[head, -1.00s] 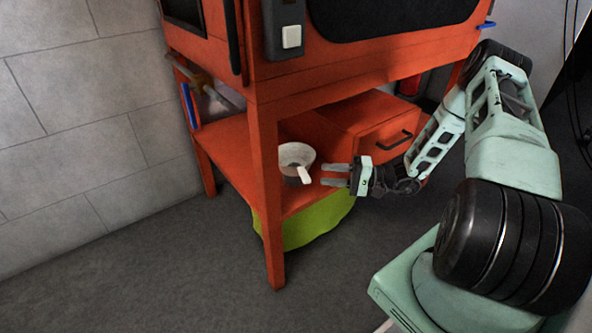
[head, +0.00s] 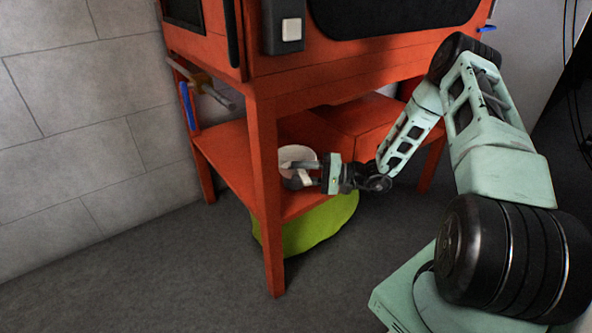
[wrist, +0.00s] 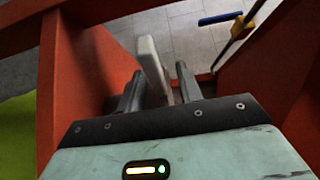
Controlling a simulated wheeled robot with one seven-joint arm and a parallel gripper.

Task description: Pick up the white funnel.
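The white funnel (head: 297,155) sits on the orange lower shelf, behind the front leg in the head view. A pale strip sticks out from its front side. My gripper (head: 304,174) is at the front of the funnel, its fingers reaching left over the shelf and covering part of it. In the wrist view, a pale upright piece (wrist: 151,58), which looks like part of the funnel, stands between my two fingers (wrist: 158,90). Contact cannot be told.
The orange bench frame has a front leg (head: 267,195) just left of my gripper and an upper box above. An orange drawer unit (head: 372,128) stands on the shelf behind the arm. A yellow-green object (head: 318,226) is below the shelf.

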